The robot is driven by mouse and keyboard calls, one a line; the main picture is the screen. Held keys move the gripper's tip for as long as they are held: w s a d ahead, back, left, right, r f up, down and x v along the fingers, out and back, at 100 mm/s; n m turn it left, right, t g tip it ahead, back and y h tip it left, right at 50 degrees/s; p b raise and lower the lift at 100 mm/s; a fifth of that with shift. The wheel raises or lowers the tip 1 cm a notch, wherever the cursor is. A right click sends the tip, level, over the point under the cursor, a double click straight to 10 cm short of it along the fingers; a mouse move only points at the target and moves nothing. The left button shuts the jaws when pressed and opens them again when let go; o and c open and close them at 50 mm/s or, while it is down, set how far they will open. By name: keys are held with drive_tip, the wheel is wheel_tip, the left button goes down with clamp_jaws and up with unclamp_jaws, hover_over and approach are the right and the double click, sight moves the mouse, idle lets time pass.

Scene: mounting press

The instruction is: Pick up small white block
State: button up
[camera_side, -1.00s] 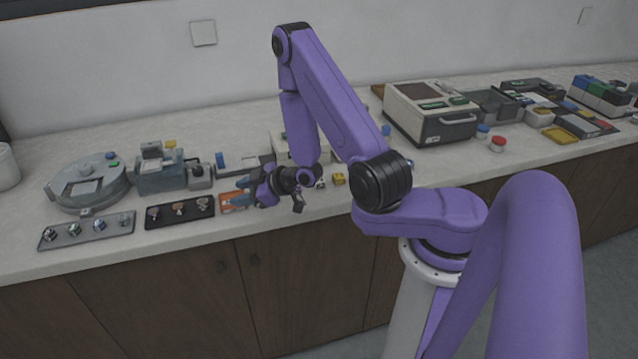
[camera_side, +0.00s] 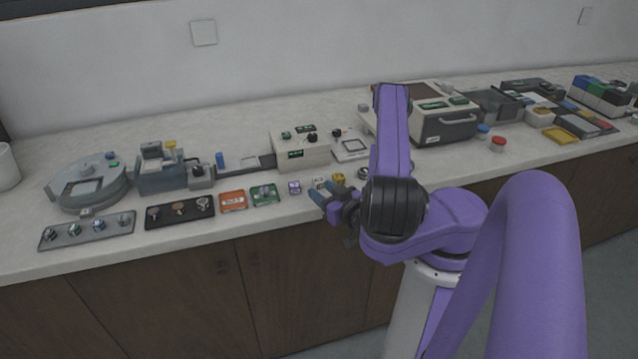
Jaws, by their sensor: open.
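A small whitish block (camera_side: 320,182) sits near the front of the white counter, just left of a small yellow piece (camera_side: 338,177). It is tiny in this view and partly behind my gripper, so I cannot make out its exact shape. My gripper (camera_side: 328,194) is open, with its blue fingertips pointing left and back, right at the front of the whitish block in the picture. I cannot tell whether the fingers touch it or how high they are above the counter.
A small purple-and-white piece (camera_side: 294,187), a green tray (camera_side: 265,195) and an orange tray (camera_side: 233,201) lie to the left. A cream control box (camera_side: 300,150) stands behind. A larger cream machine (camera_side: 445,125) stands at the right. The counter's front edge is close to my gripper.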

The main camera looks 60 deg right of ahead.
sight(322, 182)
drive_tip(key=s, duration=0.1)
drive_tip(key=m+h, duration=0.1)
drive_tip(key=s+d+g, duration=0.1)
drive_tip(key=shift+s+d+f+m, duration=0.1)
drive_tip(key=shift+s+f+m, duration=0.2)
drive_tip(key=shift+s+m, duration=0.1)
drive_tip(key=shift+x, duration=3.7)
drive_tip(key=shift+r, duration=0.15)
drive_tip(key=c, duration=0.8)
